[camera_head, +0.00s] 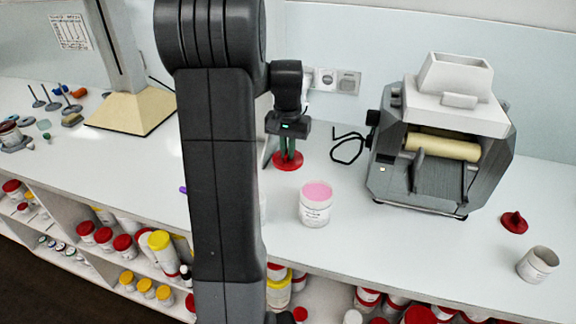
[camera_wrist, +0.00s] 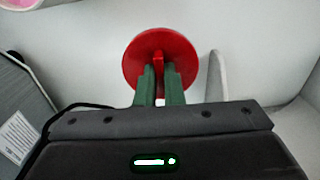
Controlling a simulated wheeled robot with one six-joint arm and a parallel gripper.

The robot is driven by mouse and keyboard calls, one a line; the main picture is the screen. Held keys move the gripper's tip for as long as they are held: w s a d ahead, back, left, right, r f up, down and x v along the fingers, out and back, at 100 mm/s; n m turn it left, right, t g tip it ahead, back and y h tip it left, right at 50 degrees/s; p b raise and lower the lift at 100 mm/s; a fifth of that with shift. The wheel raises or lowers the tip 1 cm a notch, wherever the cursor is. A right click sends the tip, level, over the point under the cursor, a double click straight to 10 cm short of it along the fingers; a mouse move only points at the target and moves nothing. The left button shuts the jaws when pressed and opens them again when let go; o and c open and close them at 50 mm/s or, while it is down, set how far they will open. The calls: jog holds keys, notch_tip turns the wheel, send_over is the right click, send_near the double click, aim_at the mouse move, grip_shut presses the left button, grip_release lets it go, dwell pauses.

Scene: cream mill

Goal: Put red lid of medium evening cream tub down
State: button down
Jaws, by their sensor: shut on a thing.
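My gripper (camera_head: 288,152) has its green fingers shut on the grip of a red lid (camera_head: 287,165), low over the white counter behind the open tub. The lid (camera_wrist: 143,58) also shows in the wrist view, its disc facing the camera with the fingers (camera_wrist: 159,84) closed on its raised middle. I cannot tell for sure whether the lid touches the counter. A white tub (camera_head: 315,208) with pink cream stands open on the counter, in front and to the right of the lid.
A grey mill (camera_head: 440,150) with a white hopper stands to the right. Another red lid (camera_head: 514,222) and an empty-looking white tub (camera_head: 537,264) lie right of it. A black cable (camera_head: 348,148) lies behind. Lidded tubs fill the shelves below (camera_head: 158,240).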

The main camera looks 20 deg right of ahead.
notch_tip(320, 180, down, 6)
jog(key=shift+r, duration=0.25)
jog(key=shift+w+d+f+p, duration=0.15)
jog(key=shift+f+p, duration=0.15)
jog(key=shift+f, duration=0.2)
jog(key=shift+f, duration=0.15)
jog(key=c, duration=1.5)
grip_release()
jog(key=shift+c, duration=0.2)
notch_tip(320, 180, up, 8)
jog(key=shift+f, duration=0.1)
